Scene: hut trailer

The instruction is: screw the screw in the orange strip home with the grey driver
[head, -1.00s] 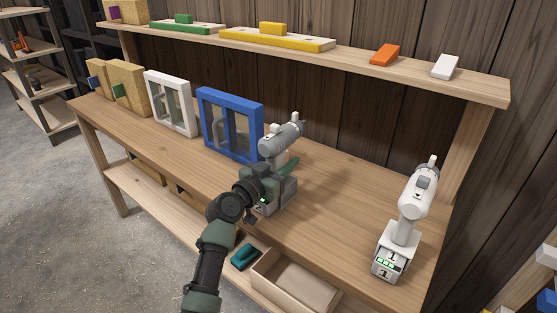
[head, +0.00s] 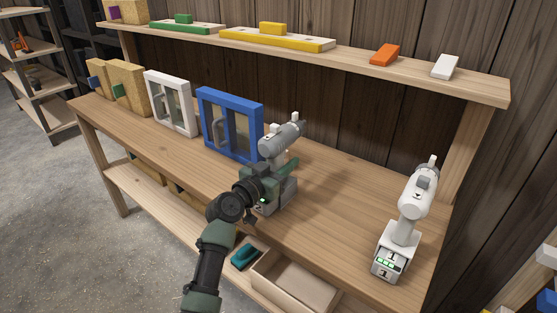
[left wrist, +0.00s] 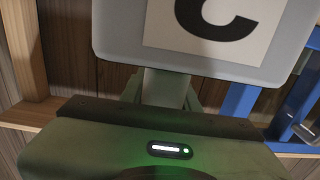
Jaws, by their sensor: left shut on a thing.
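The grey driver (head: 280,139) stands upright on the workbench, in front of the blue-framed window. My left gripper (head: 282,176) is shut on its lower part, between its head and its base. In the left wrist view a pale grey block with a dark mark on a white label, apparently part of the driver (left wrist: 120,25), fills the top, just beyond the green gripper body. An orange piece (head: 385,54), perhaps the orange strip, lies on the upper shelf. I cannot make out a screw in it. My right gripper is not in view.
A white driver (head: 417,194) stands on its base at the bench's right end. White (head: 170,105) and blue (head: 230,91) framed windows stand along the back. The upper shelf (head: 350,60) overhangs the bench. An open wooden box (head: 262,280) sits below. The bench between the drivers is clear.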

